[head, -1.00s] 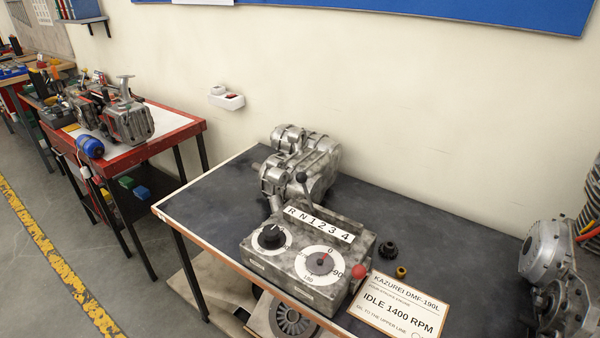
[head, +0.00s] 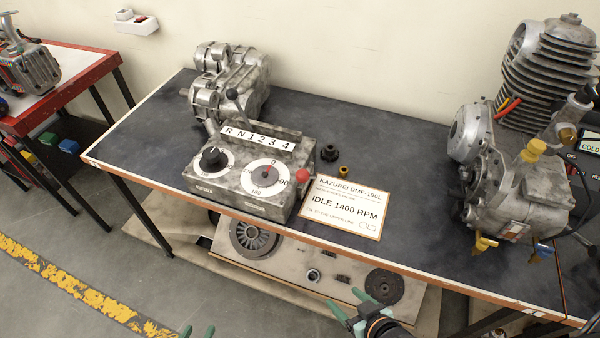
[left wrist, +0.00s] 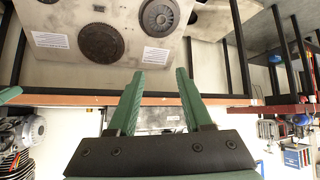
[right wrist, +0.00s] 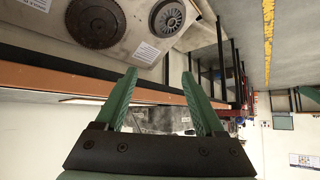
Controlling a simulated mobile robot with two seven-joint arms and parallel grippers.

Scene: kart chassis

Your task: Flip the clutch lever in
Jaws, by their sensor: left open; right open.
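A black-knobbed lever (head: 232,94) rises behind the plate. I cannot tell for certain which is the clutch lever. My left gripper (head: 198,331) is open and empty at the bottom edge, mostly cut off. My right gripper (head: 349,303) is open and empty, low in front of the bench, apart from the box.
A silver gearbox (head: 235,80) stands behind the box. An IDLE 1400 RPM sign (head: 345,207) and small black and brass parts lie to its right. An engine (head: 510,180) stands at the bench's right. A lower shelf (head: 330,265) holds discs. The bench's front edge lies beyond both grippers.

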